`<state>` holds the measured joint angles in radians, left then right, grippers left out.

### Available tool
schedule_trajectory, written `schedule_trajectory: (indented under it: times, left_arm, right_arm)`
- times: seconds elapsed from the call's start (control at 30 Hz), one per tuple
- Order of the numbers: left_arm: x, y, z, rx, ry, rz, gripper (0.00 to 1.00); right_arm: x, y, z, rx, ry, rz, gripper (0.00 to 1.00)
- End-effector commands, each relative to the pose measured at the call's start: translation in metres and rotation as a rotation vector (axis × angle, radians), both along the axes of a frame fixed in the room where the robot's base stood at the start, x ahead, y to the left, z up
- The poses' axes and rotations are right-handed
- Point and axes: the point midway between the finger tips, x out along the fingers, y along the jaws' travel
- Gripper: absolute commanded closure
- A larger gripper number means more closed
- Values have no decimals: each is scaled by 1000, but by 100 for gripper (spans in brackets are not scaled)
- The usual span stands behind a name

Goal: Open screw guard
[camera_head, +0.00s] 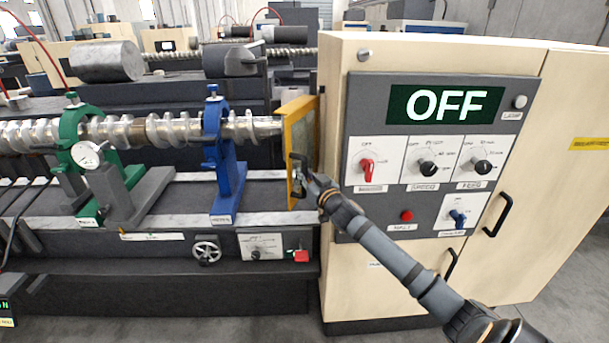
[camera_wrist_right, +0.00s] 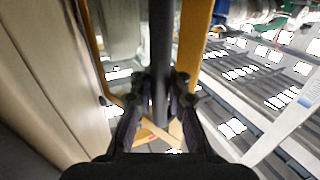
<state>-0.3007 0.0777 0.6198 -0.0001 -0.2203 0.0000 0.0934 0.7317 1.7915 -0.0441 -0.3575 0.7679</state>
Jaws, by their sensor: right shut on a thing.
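The screw guard is a yellow-framed panel (camera_head: 301,118) standing upright at the right end of the metal screw (camera_head: 185,129), beside the cream cabinet. A dark handle (camera_head: 293,160) is on its face. My right gripper (camera_head: 302,184) reaches in from the lower right and is shut on this handle. In the right wrist view, the handle (camera_wrist_right: 161,50) runs as a dark vertical bar between my right fingers (camera_wrist_right: 158,105), with the yellow frame (camera_wrist_right: 196,40) behind it. The fingers partly hide the handle's lower part. My left gripper is not in view.
The cream cabinet (camera_head: 430,285) stands close on the guard's right, with a control panel reading OFF (camera_head: 445,103) and black door handles. A blue rest (camera_head: 228,175) and a green rest (camera_head: 75,130) hold the screw. A red button (camera_head: 300,255) is below.

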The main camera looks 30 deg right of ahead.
Motion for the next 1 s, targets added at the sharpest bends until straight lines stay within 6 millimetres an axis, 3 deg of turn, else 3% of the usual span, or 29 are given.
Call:
schedule_trajectory:
  times: [0.6, 0.63, 0.83, 1.0]
  left_arm:
    - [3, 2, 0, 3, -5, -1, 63]
    - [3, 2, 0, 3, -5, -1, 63]
    - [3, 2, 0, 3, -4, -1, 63]
    - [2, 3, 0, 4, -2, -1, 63]
  right_arm:
    - [0, 0, -5, 8, 7, 1, 100]
    - [0, 0, -5, 8, 7, 1, 87]
    - [0, 0, -4, 5, 4, 0, 61]
    - [0, -1, -2, 3, 4, 0, 61]
